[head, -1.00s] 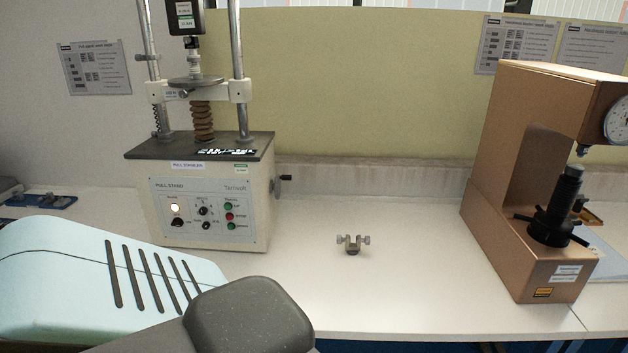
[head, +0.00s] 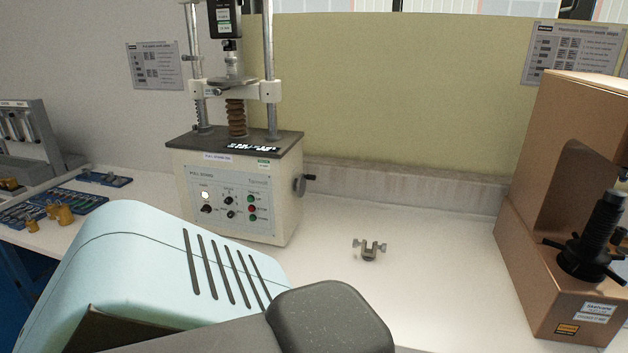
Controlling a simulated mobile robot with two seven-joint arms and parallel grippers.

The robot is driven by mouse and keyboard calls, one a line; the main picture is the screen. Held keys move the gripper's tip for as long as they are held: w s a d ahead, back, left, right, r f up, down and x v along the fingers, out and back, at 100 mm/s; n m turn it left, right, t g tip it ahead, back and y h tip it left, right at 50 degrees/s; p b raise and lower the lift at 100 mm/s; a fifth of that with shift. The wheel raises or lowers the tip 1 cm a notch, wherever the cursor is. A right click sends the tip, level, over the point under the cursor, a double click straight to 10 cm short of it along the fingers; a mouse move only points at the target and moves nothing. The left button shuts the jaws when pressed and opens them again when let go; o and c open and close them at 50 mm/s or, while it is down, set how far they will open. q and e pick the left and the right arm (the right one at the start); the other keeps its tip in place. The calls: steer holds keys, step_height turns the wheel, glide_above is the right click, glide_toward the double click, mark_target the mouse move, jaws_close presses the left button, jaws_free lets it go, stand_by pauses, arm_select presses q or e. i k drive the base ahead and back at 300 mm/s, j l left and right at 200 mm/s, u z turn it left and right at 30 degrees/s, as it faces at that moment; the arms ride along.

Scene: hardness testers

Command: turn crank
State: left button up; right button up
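A pull stand (head: 234,190) with a cream body and dark top stands on the white bench, left of the middle. A small dark crank with a round hub (head: 299,186) and a short handle sticks out of its right side, above the bench. The front panel carries knobs and several coloured buttons. Two upright columns and a brown spring-like screw (head: 236,118) rise from its top. Neither of my grippers is in view. A light blue and grey arm link of mine fills the lower left and hides part of the bench in front of the stand.
A small metal clamp fixture (head: 369,250) lies on the bench right of the stand. A copper-coloured hardness tester (head: 545,230) with a black spindle stands at the right. Blue trays (head: 104,179) with parts lie at the left. The bench between the stand and tester is mostly clear.

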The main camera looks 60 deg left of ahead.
mark_target(301, 184)
steer(key=u, duration=1.2)
